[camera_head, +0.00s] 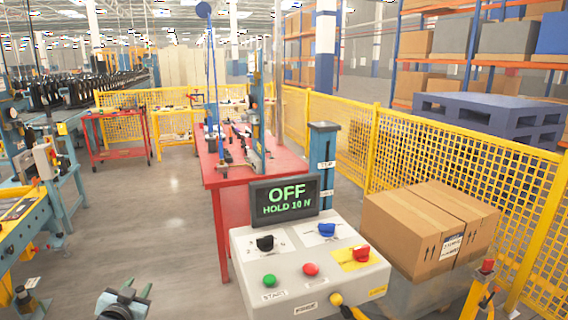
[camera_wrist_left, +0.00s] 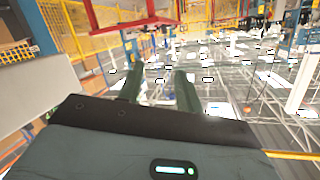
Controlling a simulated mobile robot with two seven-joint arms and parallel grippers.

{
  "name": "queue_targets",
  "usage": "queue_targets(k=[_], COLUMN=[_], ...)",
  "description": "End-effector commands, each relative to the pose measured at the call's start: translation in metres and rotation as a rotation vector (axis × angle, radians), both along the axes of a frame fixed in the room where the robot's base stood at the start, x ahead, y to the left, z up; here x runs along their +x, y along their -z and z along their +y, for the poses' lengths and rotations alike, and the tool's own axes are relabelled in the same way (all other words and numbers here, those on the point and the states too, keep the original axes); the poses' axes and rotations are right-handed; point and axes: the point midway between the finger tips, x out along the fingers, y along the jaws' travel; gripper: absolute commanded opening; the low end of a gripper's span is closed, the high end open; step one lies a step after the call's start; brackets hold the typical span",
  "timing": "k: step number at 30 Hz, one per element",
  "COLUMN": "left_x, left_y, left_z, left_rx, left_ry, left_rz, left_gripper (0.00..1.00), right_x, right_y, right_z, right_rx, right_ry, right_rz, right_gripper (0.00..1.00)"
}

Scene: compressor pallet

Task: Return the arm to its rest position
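My left gripper (camera_head: 138,287) shows at the bottom left of the head view, low over the grey floor. Its two dark green fingers stand apart with nothing between them. In the left wrist view the same fingers (camera_wrist_left: 160,88) are spread and empty, with the hall's roof and fencing beyond them. The gripper is well to the left of the control box (camera_head: 300,262) and touches nothing that I can see. My right gripper is in neither view.
The control box's display (camera_head: 285,199) reads "OFF, HOLD 10 N". A red workbench (camera_head: 265,165) stands behind it. A cardboard box (camera_head: 415,230) and yellow mesh fence (camera_head: 430,155) are right. A blue-framed bench (camera_head: 30,220) is left. The floor (camera_head: 150,215) between is clear.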

Motion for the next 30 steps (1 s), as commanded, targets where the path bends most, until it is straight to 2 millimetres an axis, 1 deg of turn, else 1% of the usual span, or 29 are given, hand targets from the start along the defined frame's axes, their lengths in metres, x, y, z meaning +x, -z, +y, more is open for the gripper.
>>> queue_targets(k=[1,3,8,11,14,15,17,18,20,21,23,24,25,26,27,29,30], left_x=[-0.002,-0.018,-0.054,-0.083,-0.12,-0.138,-0.168,-0.189,-0.221,-0.242,-0.274,-0.295,-0.311,-0.327,-0.347,-0.375,-0.392], left_y=[0.008,0.03,0.07,0.097,0.127,0.14,0.158,0.168,0.183,0.191,0.201,0.206,0.209,0.212,0.215,0.217,0.218], left_z=[0.001,-0.01,-0.032,-0.049,-0.067,-0.076,-0.089,-0.098,-0.111,-0.119,-0.13,-0.138,-0.143,-0.148,-0.155,-0.163,-0.168], left_rx=[-0.021,-0.028,-0.047,-0.066,-0.088,-0.101,-0.122,-0.136,-0.16,-0.174,-0.199,-0.215,-0.227,-0.24,-0.257,-0.28,-0.294], left_ry=[-0.012,0.004,0.032,0.052,0.073,0.081,0.093,0.1,0.109,0.114,0.119,0.122,0.123,0.124,0.123,0.122,0.12], left_rz=[0.042,0.069,0.122,0.163,0.213,0.236,0.273,0.297,0.333,0.358,0.393,0.417,0.434,0.452,0.474,0.506,0.525], left_gripper=[0.35,0.35,0.35,0.35,0.35,0.35,0.35,0.35,0.35,0.35,0.35,0.35,0.35,0.35,0.35,0.35,0.35], right_x=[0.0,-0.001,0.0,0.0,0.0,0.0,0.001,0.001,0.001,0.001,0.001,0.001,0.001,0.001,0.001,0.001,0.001], right_y=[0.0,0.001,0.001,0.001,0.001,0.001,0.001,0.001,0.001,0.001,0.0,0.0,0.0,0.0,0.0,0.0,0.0], right_z=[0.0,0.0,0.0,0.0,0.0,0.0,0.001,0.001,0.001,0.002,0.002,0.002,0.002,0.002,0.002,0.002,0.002], right_rx=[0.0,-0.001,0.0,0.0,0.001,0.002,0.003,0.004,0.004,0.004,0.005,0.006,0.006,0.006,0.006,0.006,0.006], right_ry=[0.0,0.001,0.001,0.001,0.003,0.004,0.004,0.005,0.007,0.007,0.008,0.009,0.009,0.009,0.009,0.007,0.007], right_rz=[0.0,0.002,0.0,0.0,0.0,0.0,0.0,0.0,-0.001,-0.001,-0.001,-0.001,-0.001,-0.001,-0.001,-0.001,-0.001], right_gripper=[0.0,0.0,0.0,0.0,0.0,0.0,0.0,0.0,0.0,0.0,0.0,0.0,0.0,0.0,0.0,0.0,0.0])
